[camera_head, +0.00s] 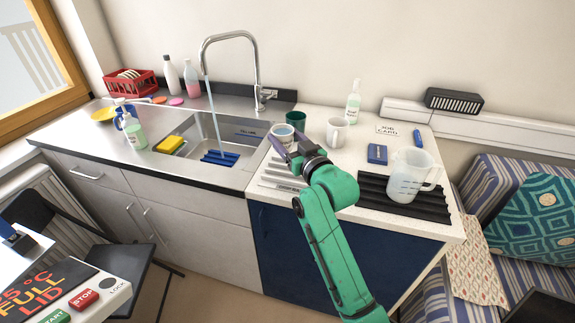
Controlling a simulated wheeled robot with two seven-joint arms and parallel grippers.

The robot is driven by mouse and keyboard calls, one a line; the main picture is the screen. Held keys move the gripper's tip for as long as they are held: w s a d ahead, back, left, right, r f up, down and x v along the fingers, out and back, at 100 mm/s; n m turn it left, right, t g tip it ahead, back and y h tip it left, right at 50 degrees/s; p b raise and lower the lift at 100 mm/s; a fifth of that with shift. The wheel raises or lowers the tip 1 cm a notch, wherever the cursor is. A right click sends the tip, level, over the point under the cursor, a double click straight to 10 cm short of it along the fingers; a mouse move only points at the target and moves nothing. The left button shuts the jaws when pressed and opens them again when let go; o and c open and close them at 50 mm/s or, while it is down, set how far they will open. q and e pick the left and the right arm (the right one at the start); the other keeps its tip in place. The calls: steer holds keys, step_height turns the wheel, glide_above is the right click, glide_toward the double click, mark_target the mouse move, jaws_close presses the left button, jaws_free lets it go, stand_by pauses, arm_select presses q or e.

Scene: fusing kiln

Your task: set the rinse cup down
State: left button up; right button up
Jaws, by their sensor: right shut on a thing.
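A pale cup (283,130), which looks like the rinse cup, is at the right end of the sink, by the counter edge. It looks upright, and its inside is bluish. My right gripper (287,143) is shut on it, with the fingers on either side of its near part. The gripper hides the cup's lower front, so I cannot tell whether its base touches the counter. My left gripper is not in view.
A green cup (296,119) stands close behind the held cup, and a white mug (337,131) stands to its right. A measuring jug (409,176) stands on a black ribbed mat (434,207). The tap (256,72) runs into the sink. White counter shows between mug and mat.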

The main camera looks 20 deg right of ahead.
step_height(320, 180, down, 9)
steer(key=shift+w+f, duration=0.1)
steer(key=shift+f, duration=0.25)
steer(key=o, duration=1.4)
steer(key=shift+c, duration=0.2)
steer(key=b+v, duration=0.1)
steer(key=v, duration=1.1)
steer(key=shift+r, duration=0.2)
